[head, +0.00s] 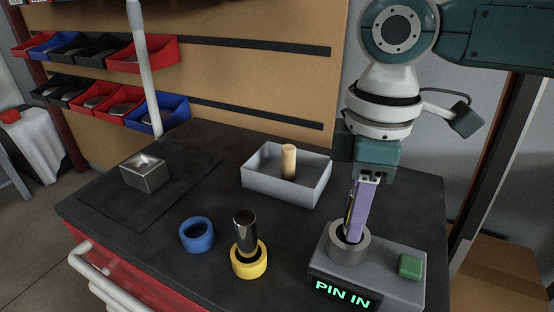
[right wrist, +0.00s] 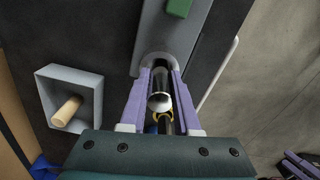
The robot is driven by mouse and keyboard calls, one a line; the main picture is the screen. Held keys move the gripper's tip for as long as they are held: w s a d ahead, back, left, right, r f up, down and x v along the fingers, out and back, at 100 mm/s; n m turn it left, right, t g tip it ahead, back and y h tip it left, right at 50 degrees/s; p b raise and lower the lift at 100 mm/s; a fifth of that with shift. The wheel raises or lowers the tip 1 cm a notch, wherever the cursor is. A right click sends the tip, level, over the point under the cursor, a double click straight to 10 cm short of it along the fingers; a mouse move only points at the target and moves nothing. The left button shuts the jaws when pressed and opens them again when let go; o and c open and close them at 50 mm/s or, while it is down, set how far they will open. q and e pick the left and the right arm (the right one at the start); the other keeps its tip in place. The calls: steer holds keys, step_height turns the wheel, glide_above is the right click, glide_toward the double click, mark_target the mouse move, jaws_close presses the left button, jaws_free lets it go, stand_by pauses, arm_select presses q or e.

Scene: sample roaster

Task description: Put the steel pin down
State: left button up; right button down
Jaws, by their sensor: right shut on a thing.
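My right gripper (head: 353,235) points down, its purple fingertips inside the grey ring-shaped socket (head: 364,252) of the machine. It is shut on a dark steel pin, which shows between the fingers in the right wrist view (right wrist: 160,80). The pin's far end reaches into the socket; how deep it sits is hidden. The display (head: 343,294) on the machine's front reads "PIN IN". A second dark steel cylinder (head: 246,232) stands upright in a yellow ring (head: 249,264). Purple finger-like parts at the right wrist view's lower right corner seem to be my left gripper (right wrist: 300,163).
A green button (head: 410,266) is on the machine's right side. A grey tray (head: 262,184) with an upright wooden peg (head: 289,160) stands behind.

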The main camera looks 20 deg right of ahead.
steer(key=shift+f, duration=0.15)
steer(key=c, duration=0.6)
jaws_free()
steer(key=shift+c, duration=0.2)
